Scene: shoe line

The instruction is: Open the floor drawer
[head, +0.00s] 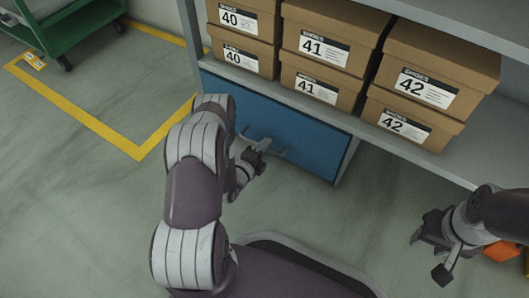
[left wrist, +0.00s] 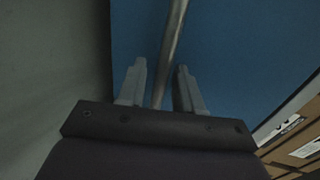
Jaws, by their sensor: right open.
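The floor drawer (head: 301,145) is a blue front under the lowest shelf and looks shut. A grey bar handle (head: 272,150) runs across it. My left gripper (head: 262,147) is at the handle. In the left wrist view the handle bar (left wrist: 172,45) passes between the two fingers of my left gripper (left wrist: 161,85), in front of the blue drawer face (left wrist: 225,50). Small gaps show between bar and fingers, so the fingers look apart around it. My right gripper (head: 436,250) is open and empty at the lower right, away from the drawer.
Shoe boxes (head: 330,53) labelled 40, 41 and 42 stand stacked on the grey shelf (head: 367,137) above the drawer. A green cart (head: 80,25) stands at the upper left by a yellow floor line (head: 95,122). An orange object (head: 501,249) is partly hidden beside my right gripper. Floor before the drawer is bare.

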